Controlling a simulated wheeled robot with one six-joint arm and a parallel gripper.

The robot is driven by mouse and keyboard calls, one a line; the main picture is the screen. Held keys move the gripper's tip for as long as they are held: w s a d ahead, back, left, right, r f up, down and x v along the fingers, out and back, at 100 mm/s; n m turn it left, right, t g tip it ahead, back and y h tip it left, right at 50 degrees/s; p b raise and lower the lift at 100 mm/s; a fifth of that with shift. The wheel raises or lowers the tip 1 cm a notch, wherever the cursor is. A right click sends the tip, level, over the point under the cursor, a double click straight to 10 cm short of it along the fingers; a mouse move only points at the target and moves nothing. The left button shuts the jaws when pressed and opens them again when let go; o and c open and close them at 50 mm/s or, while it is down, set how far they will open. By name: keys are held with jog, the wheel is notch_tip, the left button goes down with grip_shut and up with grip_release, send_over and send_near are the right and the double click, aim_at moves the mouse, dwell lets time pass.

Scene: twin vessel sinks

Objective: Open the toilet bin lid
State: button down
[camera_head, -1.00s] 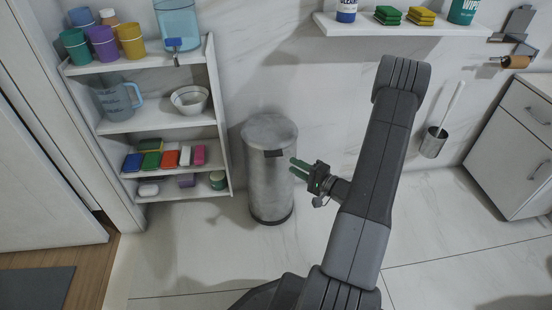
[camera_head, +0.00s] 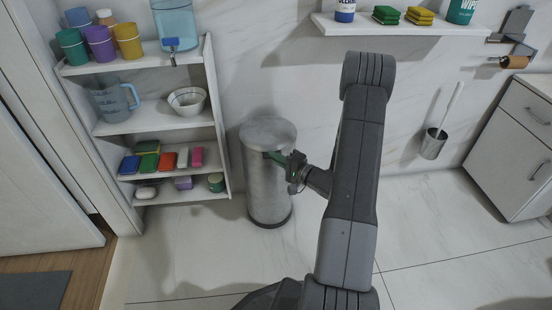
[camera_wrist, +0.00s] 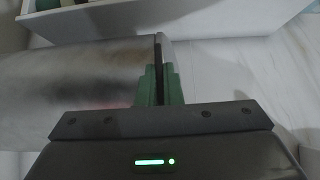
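The toilet bin is a grey metal cylinder (camera_head: 262,185) standing on the floor against the wall. Its round lid (camera_head: 268,130) is down, with a dark tab at the front rim. My gripper (camera_head: 276,158) is at that tab on the bin's upper right. In the wrist view the green fingers (camera_wrist: 160,88) lie close on both sides of the thin dark tab (camera_wrist: 158,52), with hardly any gap. The bin's metal body (camera_wrist: 85,75) fills the left of that view. In the head view the fingertips are partly hard to make out against the tab.
A white shelf unit (camera_head: 222,135) with cups, a jug, a bowl and sponges stands close left of the bin. A wall shelf (camera_head: 400,28) is above, with a toilet brush holder (camera_head: 433,146) and white cabinet (camera_head: 515,150) at right. The floor in front is clear.

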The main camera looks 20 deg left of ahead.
jog(key=shift+r+p, duration=0.35)
jog(key=shift+r, duration=0.1)
jog(key=w+a+r+m+h+p, duration=0.1)
jog(key=w+a+r+p, duration=0.1)
jog(key=r+p, duration=0.3)
jog(key=w+a+r+m+g+h+p, duration=0.1)
jog(key=w+a+r+m+h+p, duration=0.1)
jog(key=w+r+p, duration=0.3)
jog(key=w+a+r+m+g+h+p, duration=0.1)
jog(key=r+p, duration=0.4)
jog(key=r, duration=0.5)
jog(key=shift+w+a+r+h, duration=0.15)
jog(key=shift+w+a+h, duration=0.15)
jog(key=shift+w+a, duration=0.75)
jog(key=shift+w+d, duration=0.25)
jog(key=shift+d, duration=0.1)
jog(key=c, duration=1.6)
grip_release()
